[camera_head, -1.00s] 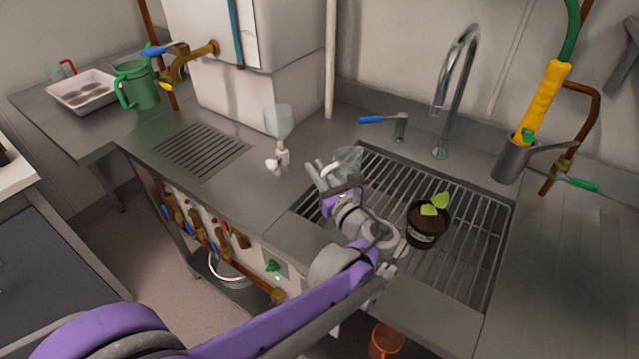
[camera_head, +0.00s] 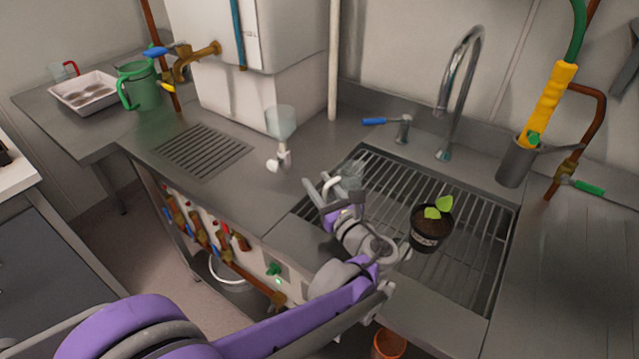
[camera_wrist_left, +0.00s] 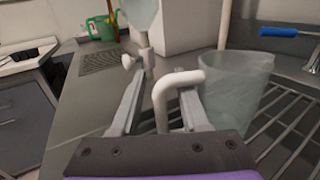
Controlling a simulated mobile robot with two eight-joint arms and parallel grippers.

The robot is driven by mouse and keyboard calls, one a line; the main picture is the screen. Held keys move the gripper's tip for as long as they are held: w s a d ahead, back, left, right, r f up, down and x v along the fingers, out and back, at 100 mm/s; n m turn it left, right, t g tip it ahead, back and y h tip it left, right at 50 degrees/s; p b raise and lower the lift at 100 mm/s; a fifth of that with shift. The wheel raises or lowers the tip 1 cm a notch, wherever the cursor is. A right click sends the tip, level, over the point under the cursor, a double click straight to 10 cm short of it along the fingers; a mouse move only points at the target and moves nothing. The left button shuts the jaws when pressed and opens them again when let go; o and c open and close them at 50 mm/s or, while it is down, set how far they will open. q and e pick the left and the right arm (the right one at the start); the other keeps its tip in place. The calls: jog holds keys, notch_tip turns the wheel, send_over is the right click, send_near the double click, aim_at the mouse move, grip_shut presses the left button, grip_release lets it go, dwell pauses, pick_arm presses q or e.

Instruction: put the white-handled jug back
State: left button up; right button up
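The clear jug (camera_head: 351,172) with a white handle is at the left end of the sink grate, partly behind my left gripper. In the left wrist view the clear jug body (camera_wrist_left: 236,86) looks upright, right of the fingers. Its white handle (camera_wrist_left: 161,98) shows between the two fingers. My left gripper (camera_head: 328,187) is open around the handle, with a visible gap towards the left finger. Its fingers also show in the left wrist view (camera_wrist_left: 160,85). The jug's base is hidden, so I cannot tell whether it touches the grate. My right gripper is not in view.
A potted seedling (camera_head: 431,228) stands on the sink grate (camera_head: 470,262). A clear funnel-like vessel (camera_head: 281,122) with a white tap stands left of the jug. A faucet (camera_head: 455,95) rises behind. A green jug (camera_head: 138,86) and a white tray (camera_head: 86,92) stand at the far left.

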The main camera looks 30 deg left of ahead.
pick_arm(q)
jog(key=v, duration=1)
jog(key=shift+s+d+f, duration=0.2)
jog(key=shift+s+d, duration=0.1)
